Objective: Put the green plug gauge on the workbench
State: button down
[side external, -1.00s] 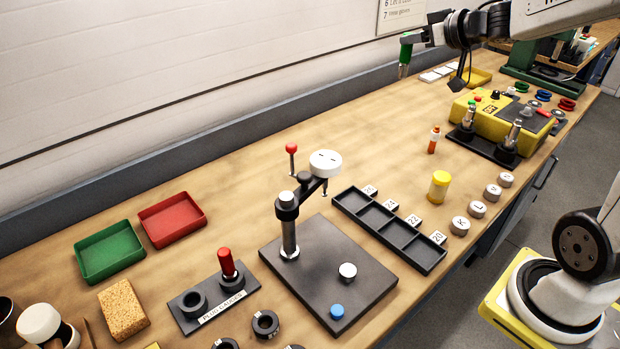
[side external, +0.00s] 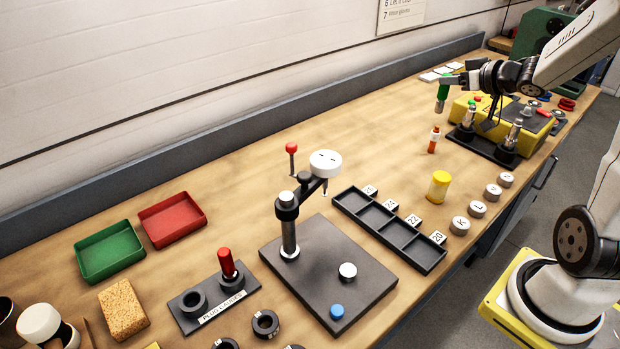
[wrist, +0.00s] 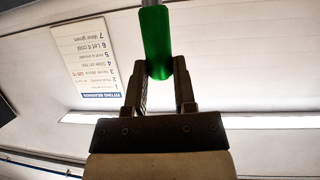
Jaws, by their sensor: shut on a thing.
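The green plug gauge (side external: 443,92) has a green handle with a grey metal end, which points down in the side view. My gripper (side external: 452,80) is shut on its handle and holds it in the air over the far part of the workbench (side external: 385,130), left of the yellow box. In the wrist view the green handle (wrist: 156,42) sits between the two fingers of my gripper (wrist: 160,82). The gap from the gauge's lower end to the bench top is hard to judge.
The yellow box (side external: 470,103) and a dark base with metal posts (side external: 485,149) stand right of the gauge. An orange bottle (side external: 433,142) and yellow-capped jar (side external: 439,187) stand nearer. A plug gauge holder (side external: 188,318) with a red gauge is at front left. Bench near the wall is clear.

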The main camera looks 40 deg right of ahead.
notch_tip(320, 180, down, 10)
dwell(0.4)
jog(key=shift+f, duration=0.1)
jog(key=shift+f, duration=2.15)
jog(key=shift+f, duration=1.75)
jog(key=shift+f, duration=0.1)
jog(key=shift+c, duration=2.1)
grip_release()
